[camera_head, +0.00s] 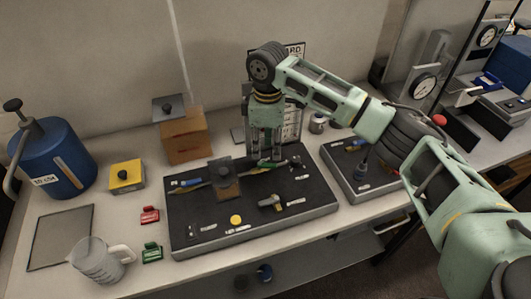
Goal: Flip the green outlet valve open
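A dark board (205,222) lies on the bench with pipe-like fittings along its back half. My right gripper (265,157) points straight down over the back of the board. Its two fingers look apart, with nothing clearly held between them. Whether a fingertip touches the green piece cannot be told. My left gripper is not in view.
A box on a post (224,180) stands on the board left of the gripper. A yellow disc (236,219) and a brass fitting (271,202) lie in front. A second dark board (352,180) is right. A blue tank (55,160) and jug (95,262) stand left.

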